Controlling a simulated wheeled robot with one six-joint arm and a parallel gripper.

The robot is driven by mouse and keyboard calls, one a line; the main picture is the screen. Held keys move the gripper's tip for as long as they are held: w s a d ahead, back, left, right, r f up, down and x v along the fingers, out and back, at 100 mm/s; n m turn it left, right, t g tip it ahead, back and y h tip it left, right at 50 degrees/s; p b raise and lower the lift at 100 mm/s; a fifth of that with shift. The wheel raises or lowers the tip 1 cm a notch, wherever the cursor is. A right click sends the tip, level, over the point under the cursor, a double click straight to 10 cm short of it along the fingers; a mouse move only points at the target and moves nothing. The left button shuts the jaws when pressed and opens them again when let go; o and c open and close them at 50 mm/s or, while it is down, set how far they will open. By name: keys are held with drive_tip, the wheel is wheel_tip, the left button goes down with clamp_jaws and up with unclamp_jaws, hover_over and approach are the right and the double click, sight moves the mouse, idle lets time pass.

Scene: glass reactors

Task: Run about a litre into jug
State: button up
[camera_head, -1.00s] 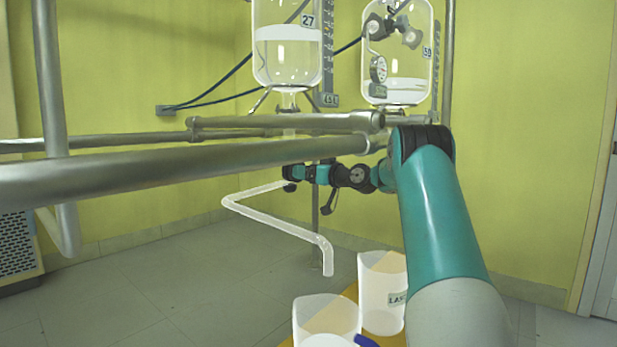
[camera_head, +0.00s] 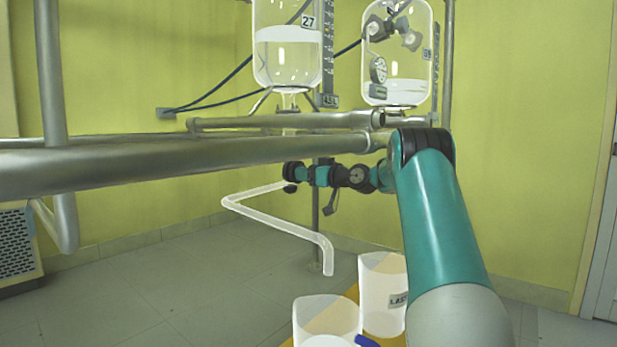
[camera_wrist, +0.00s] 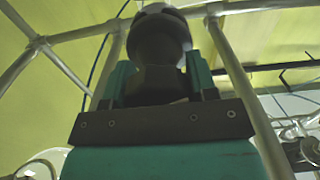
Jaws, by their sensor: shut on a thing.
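A clear jug (camera_head: 326,316) with white contents and a blue part stands at the bottom of the head view. A second translucent jug (camera_head: 380,285) with a partly hidden label stands behind it to the right. A glass reactor marked 27 (camera_head: 286,65) hangs above, partly filled. A clear bent outlet tube (camera_head: 275,220) runs below the rails, its open end pointing down near the jugs. My gripper (camera_head: 298,172) is at the upper end of this tube. In the wrist view its teal fingers are shut on a dark round knob (camera_wrist: 158,42). The valve behind the knob is hidden.
Metal rails (camera_head: 190,165) cross in front of the reactors, just above my wrist. A second reactor (camera_head: 397,80) with a gauge hangs to the right. A yellow surface (camera_head: 352,292) lies beneath the jugs. The grey floor (camera_head: 170,290) at left is open.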

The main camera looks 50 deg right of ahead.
drive_tip(key=shift+f+n+b, duration=0.2)
drive_tip(key=shift+n+b, duration=0.65)
drive_tip(key=shift+n, duration=0.25)
drive_tip(key=shift+r+n+b, duration=0.1)
drive_tip(key=shift+n+b, duration=0.8)
drive_tip(key=shift+n, duration=0.2)
drive_tip(key=o, duration=0.9)
drive_tip(key=shift+s+r, duration=0.1)
drive_tip(key=shift+s, duration=0.1)
drive_tip(key=s+p, duration=0.2)
drive_tip(key=s, duration=0.3)
drive_tip(key=s+d+p, duration=0.1)
drive_tip(key=s, duration=0.5)
drive_tip(key=s+p, duration=0.2)
drive_tip(key=s, duration=0.4)
drive_tip(key=shift+d+p, duration=0.15)
drive_tip(key=shift+p, duration=0.15)
